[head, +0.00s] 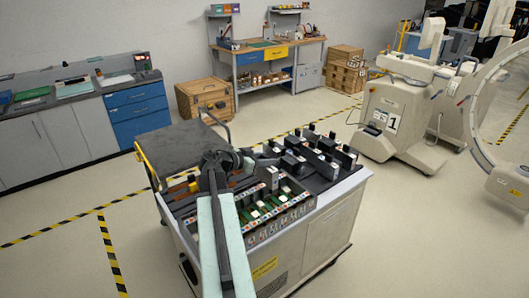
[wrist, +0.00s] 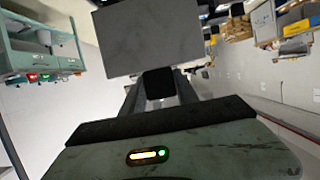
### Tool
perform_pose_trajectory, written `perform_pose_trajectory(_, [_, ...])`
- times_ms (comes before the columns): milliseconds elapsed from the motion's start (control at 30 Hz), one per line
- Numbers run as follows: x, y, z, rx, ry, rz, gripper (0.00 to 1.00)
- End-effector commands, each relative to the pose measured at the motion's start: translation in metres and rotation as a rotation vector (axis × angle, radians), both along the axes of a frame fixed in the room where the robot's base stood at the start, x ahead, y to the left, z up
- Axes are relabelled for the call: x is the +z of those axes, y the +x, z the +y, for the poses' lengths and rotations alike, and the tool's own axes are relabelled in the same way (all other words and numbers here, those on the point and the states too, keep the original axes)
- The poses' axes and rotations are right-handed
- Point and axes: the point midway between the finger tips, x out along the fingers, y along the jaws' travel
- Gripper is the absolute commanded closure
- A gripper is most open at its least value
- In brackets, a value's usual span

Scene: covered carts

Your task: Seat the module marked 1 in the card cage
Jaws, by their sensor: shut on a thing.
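The card cage (head: 282,232) is in the top of the white cart, with green boards showing in its open slots. My gripper (head: 226,160) is above the cart's left part, behind the cage. In the wrist view my gripper (wrist: 160,92) is shut on the black grip of a plain grey module (wrist: 150,40), which sticks out beyond the jaws. No number shows on the face I see, so I cannot tell whether it is the one marked 1. A grey module (head: 270,177) stands upright at the back of the cage. My arm hides part of the cart top.
Several dark upright blocks (head: 318,148) stand on the cart's right back part. A dark raised cover (head: 180,146) is at its left back. A workbench (head: 267,50), wooden crates (head: 205,97) and a white medical machine (head: 395,115) stand beyond. Floor is free around the cart.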

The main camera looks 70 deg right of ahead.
Motion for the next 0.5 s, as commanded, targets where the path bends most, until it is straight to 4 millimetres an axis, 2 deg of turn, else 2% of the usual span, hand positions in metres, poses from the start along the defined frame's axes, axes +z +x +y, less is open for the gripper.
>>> perform_pose_trajectory(67, [0.0039,-0.002,0.0056,-0.013,-0.003,0.001,1.0])
perform_pose_trajectory(500, [-0.0024,-0.001,0.0052,-0.013,-0.003,0.001,1.0])
